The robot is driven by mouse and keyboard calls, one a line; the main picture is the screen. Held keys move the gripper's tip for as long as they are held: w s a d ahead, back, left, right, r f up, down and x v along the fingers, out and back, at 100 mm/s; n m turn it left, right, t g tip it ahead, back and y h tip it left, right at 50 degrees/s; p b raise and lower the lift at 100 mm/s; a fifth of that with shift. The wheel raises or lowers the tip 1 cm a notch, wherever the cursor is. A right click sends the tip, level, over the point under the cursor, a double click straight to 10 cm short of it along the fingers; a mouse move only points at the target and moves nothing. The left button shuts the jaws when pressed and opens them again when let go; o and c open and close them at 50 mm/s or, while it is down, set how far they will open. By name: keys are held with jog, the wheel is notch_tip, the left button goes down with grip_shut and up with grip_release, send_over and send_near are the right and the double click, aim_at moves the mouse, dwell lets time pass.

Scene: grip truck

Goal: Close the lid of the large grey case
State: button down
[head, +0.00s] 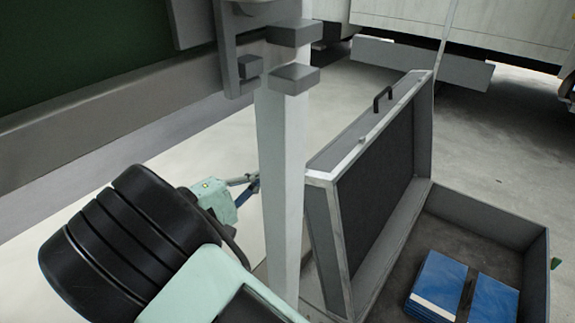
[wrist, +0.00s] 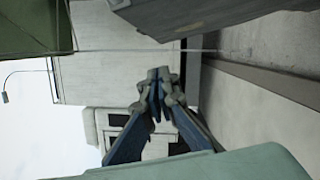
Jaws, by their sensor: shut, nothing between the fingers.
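The large grey case (head: 541,285) is at the lower right of the head view. Its lid (head: 332,240) stands open, raised steeply along the left side of the case, with a black handle on its upper edge. Blue items (head: 437,285) lie inside the case. My gripper (head: 252,182) is left of the lid, apart from it, and partly hidden behind a pale post. In the wrist view, my gripper's fingers (wrist: 158,85) are together with nothing between them. A grey panel is at the top of the wrist view; I cannot tell whether it is the lid.
The pale upright post (head: 280,160) with grey brackets stands between my gripper and the lid. A green panel with a grey rail (head: 110,110) fills the upper left. A white vehicle body (head: 480,25) is at the back. Bare floor (head: 500,130) lies behind the case.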

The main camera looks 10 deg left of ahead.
aim_at(313, 159)
jog(key=shift+w+d+r+b, duration=0.15)
jog(key=shift+w+d+r, duration=0.1)
jog(key=shift+w+d, duration=0.9)
jog(key=shift+w+d+r+b, duration=0.1)
jog(key=shift+w+d+r, duration=0.3)
jog(key=shift+d, duration=1.25)
jog(key=shift+w+d+r+b, duration=0.1)
jog(key=shift+w+d+b, duration=0.05)
jog(key=shift+w+d, duration=1.05)
jog(key=shift+s+d, duration=0.2)
jog(key=shift+d, duration=0.05)
